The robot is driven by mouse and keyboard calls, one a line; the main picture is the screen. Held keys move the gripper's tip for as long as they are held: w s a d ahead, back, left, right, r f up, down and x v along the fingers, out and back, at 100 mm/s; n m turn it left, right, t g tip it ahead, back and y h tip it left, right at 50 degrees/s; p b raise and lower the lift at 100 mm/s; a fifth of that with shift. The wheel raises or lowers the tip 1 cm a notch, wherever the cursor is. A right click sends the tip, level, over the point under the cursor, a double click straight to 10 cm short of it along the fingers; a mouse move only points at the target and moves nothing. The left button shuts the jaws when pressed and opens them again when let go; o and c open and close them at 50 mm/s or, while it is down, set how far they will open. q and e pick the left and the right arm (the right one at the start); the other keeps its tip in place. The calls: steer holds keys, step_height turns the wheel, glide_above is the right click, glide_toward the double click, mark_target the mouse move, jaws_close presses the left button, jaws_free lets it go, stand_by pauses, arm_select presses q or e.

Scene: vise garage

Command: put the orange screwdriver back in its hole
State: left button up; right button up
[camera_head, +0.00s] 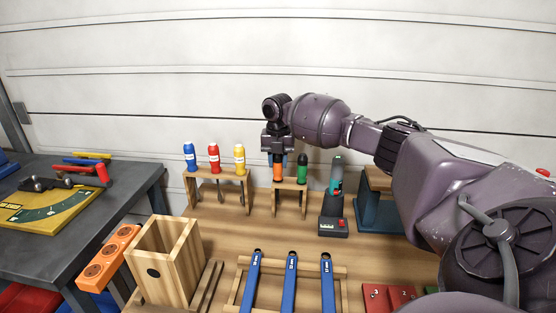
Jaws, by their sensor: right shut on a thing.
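The orange screwdriver (278,173) is upright at the left end of the right-hand wooden rack (289,186). Its orange handle shows between the fingers of my right gripper (278,160), which points down and is shut on it from above. The handle's lower end is at the level of the rack's top. I cannot tell how deep its shaft sits in the hole. A green screwdriver (302,169) stands in the same rack, just to the right. My left gripper is not in view.
A left-hand rack (216,176) holds blue, red and yellow screwdrivers. A black charging stand (333,213) is right of the green one. In front are blue wrenches (289,282) in a wooden tray and a wooden box (165,262). A dark table (60,245) is at left.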

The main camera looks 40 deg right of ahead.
steer(key=shift+f, duration=0.1)
stand_by(0.3)
steer(key=o, duration=1.3)
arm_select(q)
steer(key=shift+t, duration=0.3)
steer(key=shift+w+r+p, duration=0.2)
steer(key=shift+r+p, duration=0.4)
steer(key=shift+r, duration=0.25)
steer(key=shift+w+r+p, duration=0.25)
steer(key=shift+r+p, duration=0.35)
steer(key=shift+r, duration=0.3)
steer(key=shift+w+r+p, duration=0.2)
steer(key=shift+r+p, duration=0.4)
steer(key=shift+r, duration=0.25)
arm_select(e)
steer(key=shift+r, duration=3.5)
